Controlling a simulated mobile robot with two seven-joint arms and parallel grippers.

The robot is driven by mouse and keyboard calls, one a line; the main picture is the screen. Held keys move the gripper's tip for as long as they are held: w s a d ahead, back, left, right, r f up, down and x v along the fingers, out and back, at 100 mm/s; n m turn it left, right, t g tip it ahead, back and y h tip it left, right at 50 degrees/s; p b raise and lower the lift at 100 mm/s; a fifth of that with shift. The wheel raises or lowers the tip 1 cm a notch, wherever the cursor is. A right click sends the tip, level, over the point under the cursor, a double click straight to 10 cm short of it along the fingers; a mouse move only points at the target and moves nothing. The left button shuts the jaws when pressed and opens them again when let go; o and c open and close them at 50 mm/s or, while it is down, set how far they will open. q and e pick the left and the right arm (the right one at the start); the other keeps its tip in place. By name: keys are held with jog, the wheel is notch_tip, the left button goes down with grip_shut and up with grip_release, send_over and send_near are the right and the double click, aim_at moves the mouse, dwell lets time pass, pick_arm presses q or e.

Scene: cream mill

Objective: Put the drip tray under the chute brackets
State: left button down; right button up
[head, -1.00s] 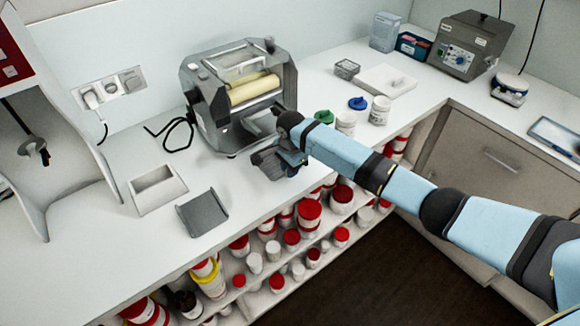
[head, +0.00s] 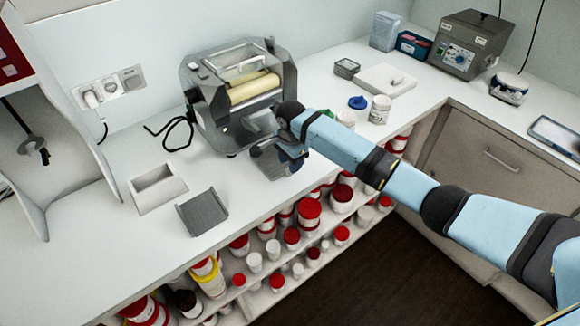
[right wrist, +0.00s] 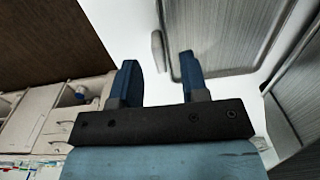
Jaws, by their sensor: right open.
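The mill (head: 240,95), a grey machine with a cream roller, stands on the white counter. My right gripper (head: 288,155) is low at its front right and partly hides what lies there. A flat grey piece (head: 270,165) shows beside the gripper, below the mill front; I cannot tell surely whether it is the drip tray. In the right wrist view my gripper (right wrist: 158,72) is open, with a pale tab (right wrist: 157,50) between its fingers and a grey metal tray-like sheet (right wrist: 235,40) behind the right finger. A separate grey tray-like plate (head: 203,213) lies on the counter's front left. The chute brackets are not clearly visible.
Jars (head: 380,109) and a white slab (head: 386,79) are to the right. Red-lidded jars (head: 309,210) fill the shelves under the counter edge.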

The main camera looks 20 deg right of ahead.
notch_tip(320, 180, up, 9)
jog(key=s+a+f+n, duration=0.1)
jog(key=f, duration=0.1)
jog(key=s+a+f+n+t+y, duration=0.1)
jog(key=s+f, duration=0.1)
jog(key=s+a+f+n, duration=0.1)
jog(key=a, duration=0.1)
jog(key=shift+s+f+t+y, duration=0.3)
jog(key=shift+f+y, duration=0.1)
jog(key=s+a+f+n+t+y, duration=0.1)
jog(key=s+a+f+n+t, duration=0.1)
jog(key=s+n, duration=0.15)
jog(key=s+a+f+n+t+y, duration=0.2)
jog(key=s, duration=0.3)
jog(key=s+d+f+n+t, duration=0.2)
jog(key=s+d+f+n, duration=0.2)
jog(key=s, duration=0.6)
jog(key=s+d+f+n+t+h, duration=0.1)
jog(key=s+d+f+n+t, duration=0.2)
jog(key=s+f, duration=0.3)
jog(key=s+d+n, duration=0.1)
jog(key=s, duration=0.4)
jog(key=shift+s+n+h, duration=0.2)
jog(key=shift+n+h, duration=0.1)
jog(key=shift+n, duration=0.05)
